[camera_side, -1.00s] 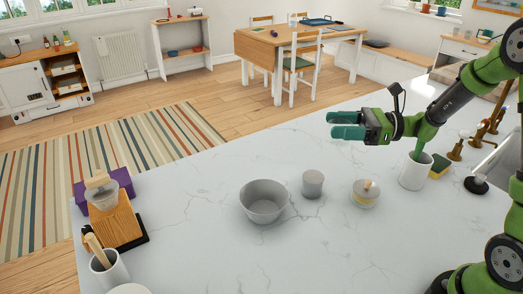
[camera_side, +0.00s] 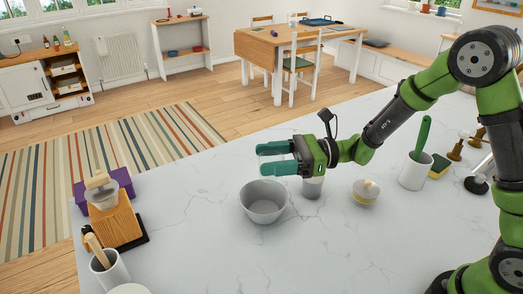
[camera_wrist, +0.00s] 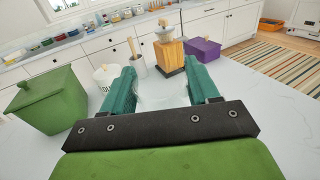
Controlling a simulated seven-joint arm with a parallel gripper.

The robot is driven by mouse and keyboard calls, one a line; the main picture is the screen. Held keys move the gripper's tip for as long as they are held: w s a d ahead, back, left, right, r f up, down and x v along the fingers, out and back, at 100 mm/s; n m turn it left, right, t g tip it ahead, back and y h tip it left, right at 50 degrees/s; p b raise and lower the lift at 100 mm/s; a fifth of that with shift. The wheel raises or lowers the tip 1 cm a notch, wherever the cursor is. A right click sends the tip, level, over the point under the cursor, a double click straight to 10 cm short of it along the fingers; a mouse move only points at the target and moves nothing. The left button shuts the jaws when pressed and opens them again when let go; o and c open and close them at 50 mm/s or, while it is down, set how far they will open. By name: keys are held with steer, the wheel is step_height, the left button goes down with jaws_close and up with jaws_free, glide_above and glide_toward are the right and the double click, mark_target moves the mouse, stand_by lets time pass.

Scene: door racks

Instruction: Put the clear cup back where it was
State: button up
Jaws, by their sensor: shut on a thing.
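My gripper (camera_side: 272,158) is level above the counter, over the far side of the grey bowl (camera_side: 264,203). In the wrist view its two teal fingers (camera_wrist: 163,90) are apart with the clear cup (camera_wrist: 165,95) between them, seen only as a faint see-through shape. The gripper is shut on this cup. In the side view the cup can hardly be made out at the fingers. A grey cup (camera_side: 312,188) stands just below and to the right of the gripper, its top partly hidden by it.
A lidded pot (camera_side: 365,192), a white pot with a green brush (camera_side: 412,174) and a sponge (camera_side: 440,165) stand right. At left are a wooden grinder (camera_side: 116,222), a purple box (camera_side: 122,182) and a utensil jar (camera_side: 110,270). The counter (camera_side: 200,215) between grinder and bowl is clear.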

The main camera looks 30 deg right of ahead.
steer(key=a+f+m+t+h, duration=0.1)
steer(key=a+f, duration=0.2)
steer(key=a, duration=0.4)
steer(key=a+f+m+t+h, duration=0.15)
steer(key=a+f, duration=0.25)
steer(key=a, duration=0.4)
steer(key=f+t, duration=0.1)
steer(key=f, duration=0.1)
steer(key=w+d+f+m, duration=0.1)
steer(key=f, duration=0.2)
steer(key=w+f+t+h, duration=0.1)
steer(key=f, duration=0.2)
steer(key=shift+w+d+f+m+t, duration=0.15)
steer(key=shift+w+m+t, duration=0.1)
steer(key=shift+t, duration=0.1)
steer(key=shift+f, duration=0.3)
steer(key=shift+f, duration=0.1)
steer(key=o, duration=0.7)
steer(key=shift+f, duration=0.15)
steer(key=shift+c, duration=0.2)
steer(key=shift+o, duration=1)
